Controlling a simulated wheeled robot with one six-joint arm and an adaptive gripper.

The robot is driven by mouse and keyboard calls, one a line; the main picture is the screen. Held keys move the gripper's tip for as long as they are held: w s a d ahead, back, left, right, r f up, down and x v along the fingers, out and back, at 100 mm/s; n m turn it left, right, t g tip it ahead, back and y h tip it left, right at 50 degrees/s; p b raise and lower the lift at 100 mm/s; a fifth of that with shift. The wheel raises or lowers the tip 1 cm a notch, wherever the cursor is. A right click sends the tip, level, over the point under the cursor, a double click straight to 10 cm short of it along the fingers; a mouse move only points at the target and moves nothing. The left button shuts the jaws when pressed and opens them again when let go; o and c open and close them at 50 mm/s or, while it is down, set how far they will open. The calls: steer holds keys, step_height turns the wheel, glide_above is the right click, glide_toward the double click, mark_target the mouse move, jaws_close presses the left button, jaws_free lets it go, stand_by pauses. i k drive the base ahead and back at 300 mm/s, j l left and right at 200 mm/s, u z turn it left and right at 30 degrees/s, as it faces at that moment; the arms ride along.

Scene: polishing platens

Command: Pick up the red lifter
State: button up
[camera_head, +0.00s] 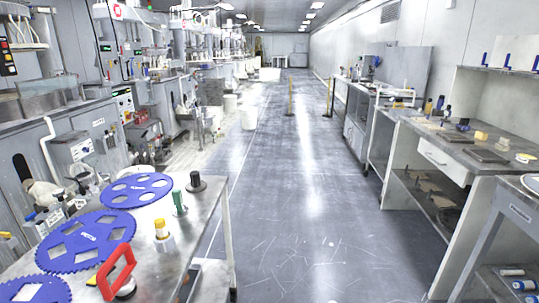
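The red lifter (117,272) is a red frame-shaped handle. It stands tilted near the front edge of the metal table (205,222) at the lower left of the head view. Its lower end is close to a small round dark and white piece (126,290); I cannot tell if they are joined. A blue platen disc (85,241) with cut-outs lies just behind and left of it. My gripper is not in view.
More blue discs (137,190) lie on the same table. A yellow-topped bottle (162,230), a green item (179,202) and a dark knobbed weight (195,183) stand right of them. The aisle floor (300,190) is clear. A workbench (440,150) lines the right.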

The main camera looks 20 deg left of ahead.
mark_target(123, 287)
steer(key=i+u, duration=0.3)
steer(key=u, duration=0.15)
steer(key=i+u, duration=0.45)
steer(key=i+l+u, duration=0.15)
steer(key=u, duration=0.3)
steer(key=i+l+u, duration=0.25)
steer(key=u, duration=0.2)
steer(key=i+l+u, duration=0.2)
steer(key=l+u, duration=0.2)
steer(key=i+l+u, duration=0.15)
steer(key=l+u, duration=0.15)
steer(key=i+l+u, duration=0.25)
steer(key=l, duration=0.15)
steer(key=l+u, duration=0.6)
steer(key=l, duration=0.15)
steer(key=l+z, duration=0.1)
steer(key=z, duration=0.2)
steer(key=i, duration=0.05)
